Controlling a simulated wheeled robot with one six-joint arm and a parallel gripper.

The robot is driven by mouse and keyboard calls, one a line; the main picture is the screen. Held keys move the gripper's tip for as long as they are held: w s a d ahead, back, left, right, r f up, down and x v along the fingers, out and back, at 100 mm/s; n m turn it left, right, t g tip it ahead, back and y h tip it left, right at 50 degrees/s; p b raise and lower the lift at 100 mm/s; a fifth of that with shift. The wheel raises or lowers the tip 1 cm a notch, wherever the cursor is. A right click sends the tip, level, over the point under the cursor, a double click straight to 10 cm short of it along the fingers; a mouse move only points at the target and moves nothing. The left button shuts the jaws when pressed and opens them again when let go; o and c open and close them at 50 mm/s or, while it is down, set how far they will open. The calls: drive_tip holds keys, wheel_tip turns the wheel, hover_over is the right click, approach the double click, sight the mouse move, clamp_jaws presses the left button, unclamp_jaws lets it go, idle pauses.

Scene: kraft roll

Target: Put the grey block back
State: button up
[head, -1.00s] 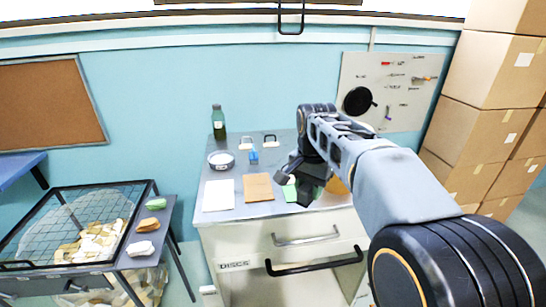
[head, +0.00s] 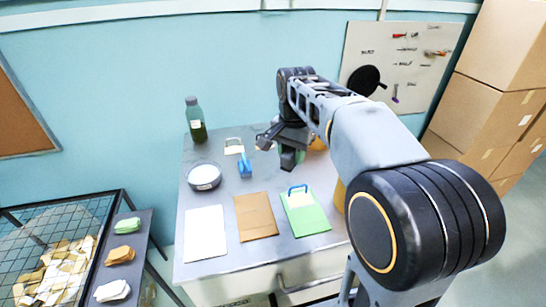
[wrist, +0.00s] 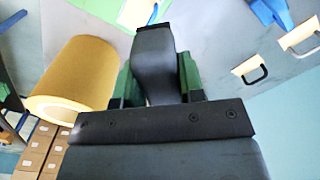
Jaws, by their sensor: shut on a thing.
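The grey block (wrist: 154,65) is dark grey and stands between the green fingers of my gripper (wrist: 158,85) in the wrist view. My gripper is shut on it. In the head view my gripper (head: 287,143) is over the back right part of the steel worktop, with the grey block (head: 289,158) hanging below it. I cannot tell whether the block touches the worktop. A green pad (head: 311,220) with a blue handle on a pale plate lies in front of the gripper. A brown pad (head: 255,216) and a white pad (head: 205,233) lie to its left.
A yellow-tan roll (wrist: 78,72) stands close beside my gripper. A blue tool (head: 245,166), a round dish (head: 204,177) and a green bottle (head: 196,120) stand on the left and back. Two handled plates (wrist: 250,70) lie nearby. The front pads leave bare worktop between them.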

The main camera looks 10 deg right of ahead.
drive_tip(key=w+f+p, duration=0.3)
drive_tip(key=w, duration=0.5)
hover_over(276, 168)
wheel_tip(276, 168, down, 6)
drive_tip(key=shift+s+r, duration=0.1)
drive_tip(key=shift+w+f+p, duration=0.25)
drive_tip(key=shift+f+p, duration=0.1)
drive_tip(key=shift+f, duration=1.5)
drive_tip(key=shift+f, duration=0.15)
drive_tip(key=o, duration=1)
